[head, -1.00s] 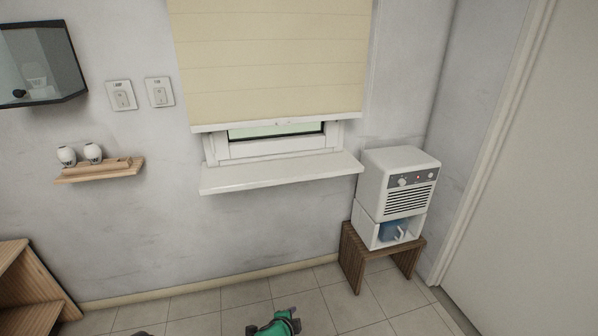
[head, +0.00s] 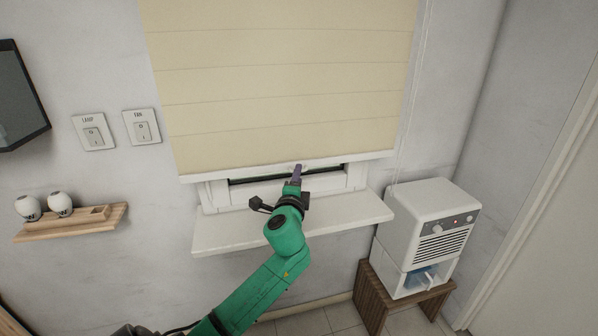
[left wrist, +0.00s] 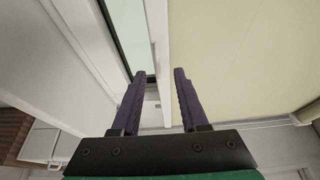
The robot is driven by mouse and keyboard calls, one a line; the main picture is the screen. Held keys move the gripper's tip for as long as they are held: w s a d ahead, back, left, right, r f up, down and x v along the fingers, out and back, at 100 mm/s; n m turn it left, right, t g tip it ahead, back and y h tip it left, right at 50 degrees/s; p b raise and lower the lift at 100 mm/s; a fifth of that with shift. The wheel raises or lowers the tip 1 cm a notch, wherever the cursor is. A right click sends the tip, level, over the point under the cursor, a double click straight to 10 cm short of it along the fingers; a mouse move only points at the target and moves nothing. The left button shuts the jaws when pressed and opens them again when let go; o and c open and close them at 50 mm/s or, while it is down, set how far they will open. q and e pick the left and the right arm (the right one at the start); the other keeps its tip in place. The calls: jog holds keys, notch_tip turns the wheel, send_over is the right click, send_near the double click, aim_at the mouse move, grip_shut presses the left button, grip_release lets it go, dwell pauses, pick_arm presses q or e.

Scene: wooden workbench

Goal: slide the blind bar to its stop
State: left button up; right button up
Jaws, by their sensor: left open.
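The cream blind (head: 280,85) hangs over the window, with its white blind bar (head: 235,173) along the lower edge, just above the sill. My left gripper (head: 297,170) is at the middle of the bar, its purple fingers pointing at it. In the left wrist view the gripper (left wrist: 160,72) is open, and the white bar (left wrist: 158,35) shows in the gap between the two fingers. No contact is visible; I cannot tell how deep the bar sits between them. My right gripper is in neither view.
The white sill (head: 350,215) juts out below my left gripper. A white dehumidifier (head: 425,235) stands on a wooden stool (head: 372,300) at right. A wooden shelf (head: 70,225) with two white jars and two wall switches (head: 142,127) are at left.

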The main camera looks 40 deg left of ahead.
pick_arm(q)
jog(key=x, duration=0.2)
jog(key=shift+w+a+f, duration=0.2)
jog(key=shift+s+d+r, duration=0.1)
jog(key=shift+s+d, duration=0.05)
jog(key=shift+c, duration=0.3)
grip_shut()
dwell(0.8)
